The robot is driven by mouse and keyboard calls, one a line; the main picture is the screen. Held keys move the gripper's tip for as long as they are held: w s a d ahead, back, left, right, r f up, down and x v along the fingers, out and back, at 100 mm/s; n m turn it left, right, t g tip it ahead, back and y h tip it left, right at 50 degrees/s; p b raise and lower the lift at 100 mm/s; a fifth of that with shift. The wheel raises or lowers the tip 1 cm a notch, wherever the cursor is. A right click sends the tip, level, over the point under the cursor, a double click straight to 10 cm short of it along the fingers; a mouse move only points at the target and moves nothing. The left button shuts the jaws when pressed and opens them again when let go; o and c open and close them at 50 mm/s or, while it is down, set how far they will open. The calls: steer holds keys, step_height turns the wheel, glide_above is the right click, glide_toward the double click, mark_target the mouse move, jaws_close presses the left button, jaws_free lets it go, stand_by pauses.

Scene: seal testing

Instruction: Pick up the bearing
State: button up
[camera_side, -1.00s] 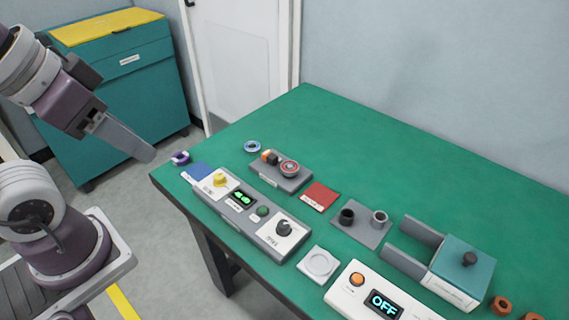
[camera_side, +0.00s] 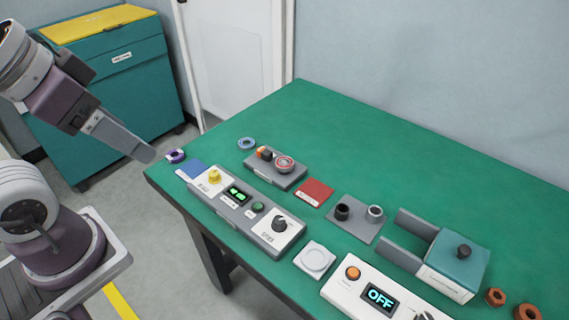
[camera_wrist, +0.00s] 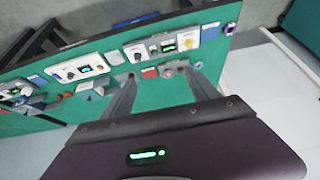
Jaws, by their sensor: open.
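Two small rings lie near the table's left end in the side view: a purple and pale ring (camera_side: 175,156) at the corner and a blue ring (camera_side: 247,143) farther in. An orange-brown ring (camera_side: 527,312) and an orange-brown nut-like piece (camera_side: 495,297) lie at the far right. I cannot tell for sure which is the bearing. My gripper (camera_side: 150,155) is above and left of the table's left corner, with its fingers pointing down toward the purple ring, apart from it. In the wrist view my gripper (camera_wrist: 160,77) is open, with nothing between its fingers.
The green table (camera_side: 400,150) is clear toward the back. A grey control panel (camera_side: 242,211), a grey block with a red-rimmed dial (camera_side: 275,167), a white OFF unit (camera_side: 381,297) and a teal-topped fixture (camera_side: 458,258) stand along the front. A teal cabinet (camera_side: 125,85) stands behind.

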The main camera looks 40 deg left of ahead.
steer(key=w+r+m+g, duration=0.1)
steer(key=w+r+m, duration=0.15)
steer(key=w, duration=0.55)
steer(key=m+g, duration=0.4)
steer(key=m, duration=1.1)
glide_above(284, 161)
step_height(284, 161, down, 20)
steer(key=shift+m+g, duration=0.3)
steer(key=shift+m, duration=0.55)
steer(key=f, duration=0.4)
steer(key=shift+w+f, duration=0.35)
steer(key=shift+w, duration=0.05)
steer(key=f, duration=0.7)
steer(key=shift+s+d+f, duration=0.1)
steer(key=shift+s, duration=0.3)
jaws_close()
step_height(284, 161, up, 13)
